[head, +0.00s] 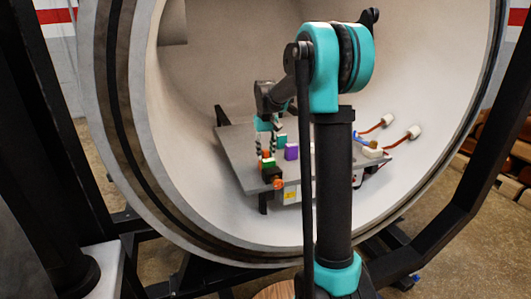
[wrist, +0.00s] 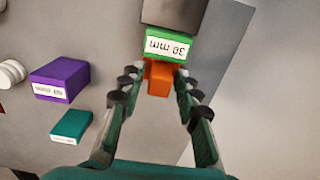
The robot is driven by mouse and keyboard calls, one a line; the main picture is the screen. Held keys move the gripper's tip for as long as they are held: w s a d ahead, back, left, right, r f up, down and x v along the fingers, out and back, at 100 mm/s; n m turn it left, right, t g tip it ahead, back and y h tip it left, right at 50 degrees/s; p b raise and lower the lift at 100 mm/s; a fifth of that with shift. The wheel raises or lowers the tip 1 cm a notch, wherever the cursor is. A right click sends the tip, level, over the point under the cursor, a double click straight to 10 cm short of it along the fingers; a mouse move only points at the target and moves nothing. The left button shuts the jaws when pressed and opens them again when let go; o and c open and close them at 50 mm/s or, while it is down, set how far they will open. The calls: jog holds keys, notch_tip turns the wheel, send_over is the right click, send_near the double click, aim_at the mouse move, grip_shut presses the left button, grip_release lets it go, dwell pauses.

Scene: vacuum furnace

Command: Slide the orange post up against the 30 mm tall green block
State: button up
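The green block (wrist: 168,46) lies at the top middle of the wrist view, with a white label reading 30 mm upside down. The orange post (wrist: 160,80) stands right by its near face; I cannot tell whether they touch. In the head view the post (head: 266,154) and green block (head: 268,163) are small, near the plate's front left edge. My gripper (wrist: 158,76) is open, a finger on each side of the post with visible gaps. In the head view my gripper (head: 266,143) is just above and behind the post.
A dark block (wrist: 174,14) stands beyond the green block. A purple block (wrist: 60,80) and a teal block (wrist: 71,125) sit to the left on the grey plate (wrist: 100,30). White fittings with orange leads (head: 388,120) lie at the plate's right. The round chamber wall (head: 215,70) surrounds it.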

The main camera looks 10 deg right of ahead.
jog(key=shift+o, duration=0.3)
jog(key=shift+r, duration=0.1)
notch_tip(320, 180, up, 12)
dwell(0.4)
jog(key=s+d+f+m+t, duration=0.1)
jog(key=s+d+f+t, duration=0.1)
jog(key=s+f, duration=1)
jog(key=s+d+f+m+t, duration=0.1)
jog(key=s+d+f+t, duration=0.1)
jog(key=s+f, duration=1)
jog(key=s, duration=0.7)
jog(key=shift+s, duration=0.3)
